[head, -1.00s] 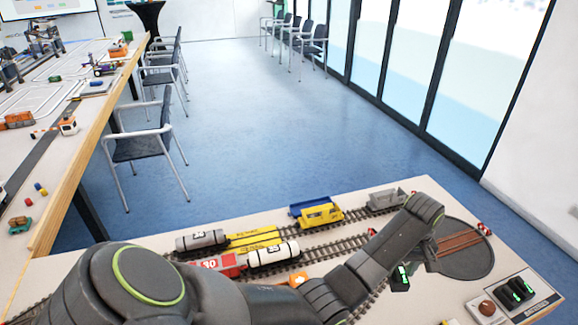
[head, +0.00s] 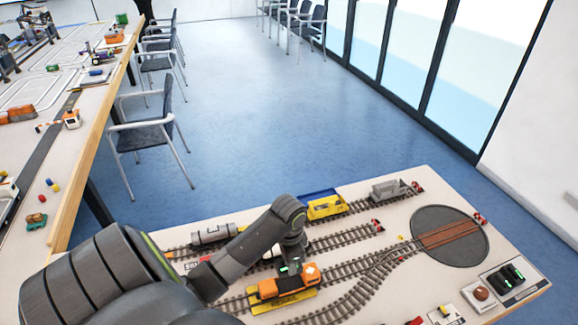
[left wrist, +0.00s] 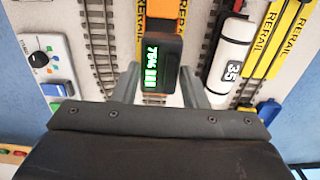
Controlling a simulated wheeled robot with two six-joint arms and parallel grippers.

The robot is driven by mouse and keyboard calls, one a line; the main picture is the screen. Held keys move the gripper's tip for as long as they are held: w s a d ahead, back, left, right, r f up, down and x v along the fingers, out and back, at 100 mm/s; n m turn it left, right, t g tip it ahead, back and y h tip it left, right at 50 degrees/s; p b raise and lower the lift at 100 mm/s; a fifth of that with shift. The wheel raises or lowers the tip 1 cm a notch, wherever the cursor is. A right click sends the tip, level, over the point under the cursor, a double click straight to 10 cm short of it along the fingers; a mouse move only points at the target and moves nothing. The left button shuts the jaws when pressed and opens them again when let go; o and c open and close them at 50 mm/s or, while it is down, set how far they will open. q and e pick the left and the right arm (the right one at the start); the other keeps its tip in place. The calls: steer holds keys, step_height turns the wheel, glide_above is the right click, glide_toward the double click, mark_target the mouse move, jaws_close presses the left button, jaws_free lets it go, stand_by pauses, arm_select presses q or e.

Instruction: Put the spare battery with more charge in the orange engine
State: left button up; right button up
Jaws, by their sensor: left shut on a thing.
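My left gripper (head: 290,262) is shut on a dark battery (left wrist: 160,66), whose green display reads about 75% in the left wrist view. The battery sits between the two fingers (left wrist: 159,80). The orange engine (head: 287,284) stands on the track, on a yellow piece, directly below the gripper in the head view. In the left wrist view part of the orange engine (left wrist: 160,10) shows just beyond the battery. Whether the battery touches the engine I cannot tell. More dark batteries with green lights (head: 507,275) lie in a holder at the right. My right gripper is not in view.
A white tank car marked 35 (left wrist: 232,55) stands close beside the held battery. A yellow wagon (head: 326,207), a grey wagon (head: 389,190) and a grey tank car (head: 212,234) stand on the far track. A turntable (head: 436,222) and a red-brown knob (head: 481,293) are at the right.

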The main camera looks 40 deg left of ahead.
arm_select(q)
step_height(320, 180, down, 3)
steer(key=shift+d, duration=0.1)
steer(key=shift+f, duration=0.65)
step_height(320, 180, down, 4)
steer(key=shift+r+p, duration=0.2)
steer(key=shift+p, duration=0.15)
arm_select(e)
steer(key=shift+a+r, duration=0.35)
arm_select(q)
steer(key=shift+f, duration=0.15)
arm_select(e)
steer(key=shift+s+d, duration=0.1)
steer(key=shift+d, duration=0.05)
arm_select(q)
steer(key=o, duration=1.1)
